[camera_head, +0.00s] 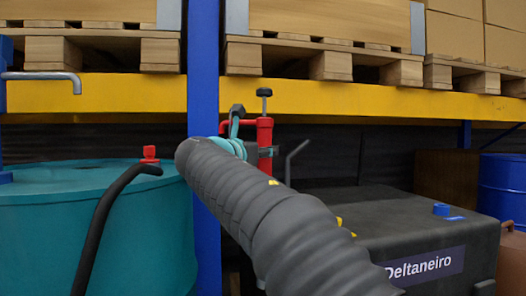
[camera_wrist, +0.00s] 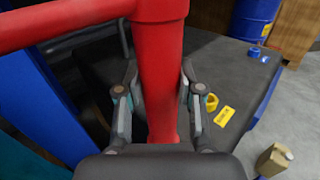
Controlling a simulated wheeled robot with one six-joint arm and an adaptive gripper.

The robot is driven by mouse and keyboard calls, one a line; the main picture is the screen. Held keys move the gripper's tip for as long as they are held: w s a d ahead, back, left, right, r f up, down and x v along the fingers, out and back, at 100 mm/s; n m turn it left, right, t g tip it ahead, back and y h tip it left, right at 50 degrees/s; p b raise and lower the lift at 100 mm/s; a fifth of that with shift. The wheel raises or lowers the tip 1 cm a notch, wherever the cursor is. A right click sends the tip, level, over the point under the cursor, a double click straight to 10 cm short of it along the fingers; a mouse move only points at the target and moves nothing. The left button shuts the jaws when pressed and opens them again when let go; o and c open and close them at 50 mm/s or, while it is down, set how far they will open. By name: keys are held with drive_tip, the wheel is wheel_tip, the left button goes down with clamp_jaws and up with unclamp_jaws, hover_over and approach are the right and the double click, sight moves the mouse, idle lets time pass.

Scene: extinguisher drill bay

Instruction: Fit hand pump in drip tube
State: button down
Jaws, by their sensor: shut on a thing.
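The hand pump (camera_head: 265,135) is red and upright, with a black T-shaped handle on top and a red spout to the left. In the wrist view its red body (camera_wrist: 160,75) fills the middle, and its spout runs off to the upper left. My gripper (camera_wrist: 160,112) is shut on the pump's body, one finger on each side. In the head view my sleeved arm hides most of the gripper and the pump's lower end. I cannot tell where the drip tube is. A thin grey bent pipe (camera_head: 291,160) stands just right of the pump.
A black bin marked Deltaneiro (camera_head: 385,228), with a blue cap (camera_head: 441,209), lies below and right of the pump. A teal drum (camera_head: 80,225) stands left. A blue drum (camera_head: 504,185) stands right.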

drive_tip(key=shift+f+b, duration=1.7)
drive_tip(key=shift+f, duration=1.75)
idle(3.2)
drive_tip(key=c, duration=0.7)
unclamp_jaws()
drive_tip(key=shift+o, duration=0.2)
drive_tip(key=shift+s, duration=0.1)
